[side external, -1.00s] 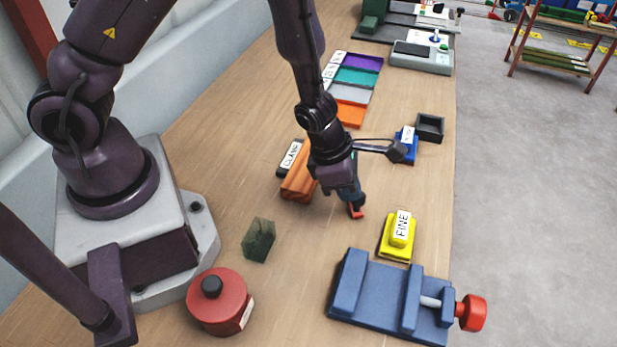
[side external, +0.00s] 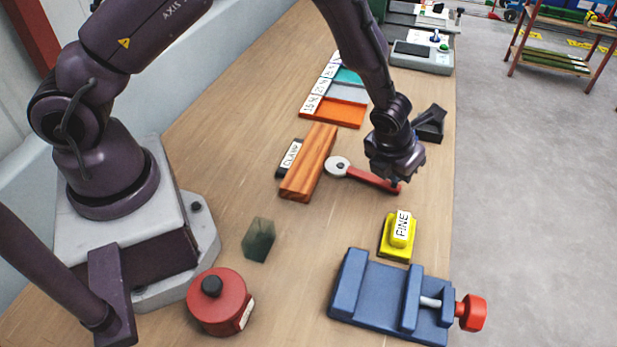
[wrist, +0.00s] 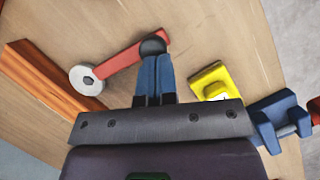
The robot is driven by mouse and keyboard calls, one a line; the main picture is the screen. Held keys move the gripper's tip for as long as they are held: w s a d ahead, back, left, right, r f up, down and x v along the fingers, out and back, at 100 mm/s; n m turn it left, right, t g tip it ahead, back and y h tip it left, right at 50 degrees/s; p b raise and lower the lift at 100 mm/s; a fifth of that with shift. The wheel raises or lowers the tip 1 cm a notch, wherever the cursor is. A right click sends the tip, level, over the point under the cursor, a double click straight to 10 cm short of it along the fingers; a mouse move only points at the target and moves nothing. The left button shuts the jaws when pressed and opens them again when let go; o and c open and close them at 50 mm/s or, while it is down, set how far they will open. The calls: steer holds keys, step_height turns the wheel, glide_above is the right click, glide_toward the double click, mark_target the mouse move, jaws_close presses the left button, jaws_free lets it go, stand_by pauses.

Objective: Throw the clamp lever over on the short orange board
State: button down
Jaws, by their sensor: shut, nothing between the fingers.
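The clamp lever (side external: 372,179) is a red bar with a pale round pivot (side external: 338,166) beside the orange-brown wooden board (side external: 308,165). The bar points right, away from the board. A dark knob (wrist: 153,46) at its far end shows in the wrist view. A "CLAMP" label (side external: 291,155) sits at the board's left side. My gripper (side external: 394,186) is over the lever's outer end. In the wrist view its blue fingertips (wrist: 154,57) are together right at the knob, with nothing between them. I cannot tell whether they touch the knob.
A red canister (side external: 218,301) and a dark green block (side external: 258,239) stand left.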

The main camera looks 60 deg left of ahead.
steer(key=shift+w+a+f+n, duration=0.1)
steer(key=shift+w+a+n, duration=0.5)
steer(key=shift+n, duration=0.3)
steer(key=shift+w+y, duration=0.1)
steer(key=shift+y, duration=0.2)
steer(key=shift+s+d, duration=0.4)
steer(key=s+d, duration=0.2)
steer(key=shift+s+r, duration=0.2)
steer(key=shift+s, duration=0.1)
steer(key=v, duration=1)
steer(key=shift+w, duration=0.4)
steer(key=shift+d, duration=0.15)
